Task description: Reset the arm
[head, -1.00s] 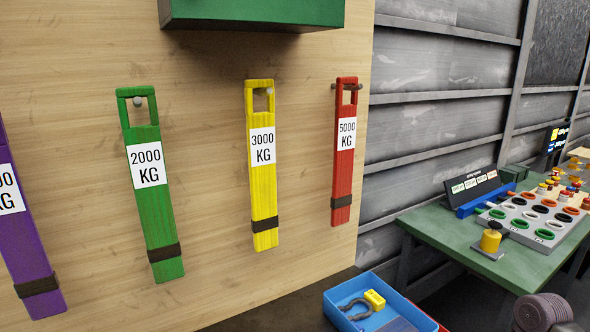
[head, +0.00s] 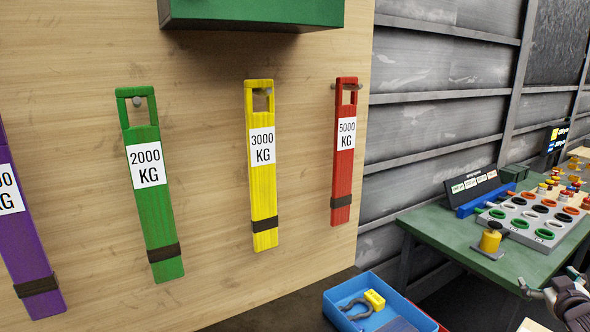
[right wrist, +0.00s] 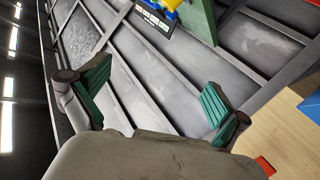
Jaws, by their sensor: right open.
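My right gripper (head: 556,287) shows at the lower right edge of the head view, in front of the green table and partly cut off by the frame. In the right wrist view its two green-padded fingers (right wrist: 152,100) are wide apart with nothing between them. The grey wall fills the gap behind them. My left gripper is in neither view.
Purple (head: 25,240), green (head: 158,220), yellow (head: 262,190) and red (head: 341,180) slings hang on a wooden board (head: 210,130). A blue bin (head: 340,293) holds a shackle (head: 356,309) and a yellow piece. A green table (head: 440,226) carries a grey tray of coloured rings (head: 520,222).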

